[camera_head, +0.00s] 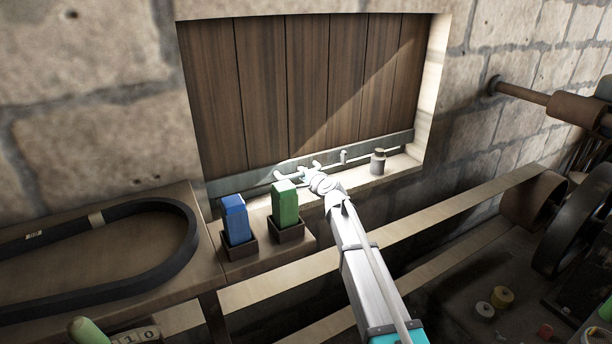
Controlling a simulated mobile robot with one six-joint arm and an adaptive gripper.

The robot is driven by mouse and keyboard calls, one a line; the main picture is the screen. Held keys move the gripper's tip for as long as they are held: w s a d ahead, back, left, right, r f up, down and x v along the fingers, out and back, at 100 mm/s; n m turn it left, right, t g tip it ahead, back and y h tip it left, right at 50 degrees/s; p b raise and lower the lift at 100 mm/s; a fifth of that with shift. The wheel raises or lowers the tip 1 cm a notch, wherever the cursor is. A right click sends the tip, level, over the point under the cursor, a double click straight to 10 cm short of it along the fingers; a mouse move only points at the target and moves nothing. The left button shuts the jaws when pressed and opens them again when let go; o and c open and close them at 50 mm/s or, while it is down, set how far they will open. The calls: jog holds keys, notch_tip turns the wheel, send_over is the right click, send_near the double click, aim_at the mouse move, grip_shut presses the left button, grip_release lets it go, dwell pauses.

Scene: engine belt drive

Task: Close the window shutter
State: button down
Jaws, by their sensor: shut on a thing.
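The window shutter (300,88) is a panel of brown vertical planks that fills the stone window opening. A grey metal bar (240,187) runs across its lower edge, with a small light handle or latch (343,156) on it. My gripper (306,170) is at the lower middle of the shutter, shut at the bar. What exactly lies between its fingers is too small to tell. My arm reaches up to it from the lower right and hides part of the sill.
A small grey weight (378,162) stands on the sill right of my gripper. A blue block (235,218) and a green block (285,203) stand in dark holders left of my arm. A black belt (180,205) lies on the left bench. Wheels and a shaft (540,98) are at right.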

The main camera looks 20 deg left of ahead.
aim_at(302, 198)
jog(key=f+b, duration=0.6)
jog(key=f, duration=0.1)
jog(key=shift+a, duration=0.3)
jog(key=shift+s, duration=0.1)
jog(key=c, duration=0.7)
grip_release()
jog(key=shift+f, duration=0.2)
jog(key=shift+o, duration=0.8)
jog(key=shift+d+r, duration=0.1)
jog(key=shift+r, duration=0.15)
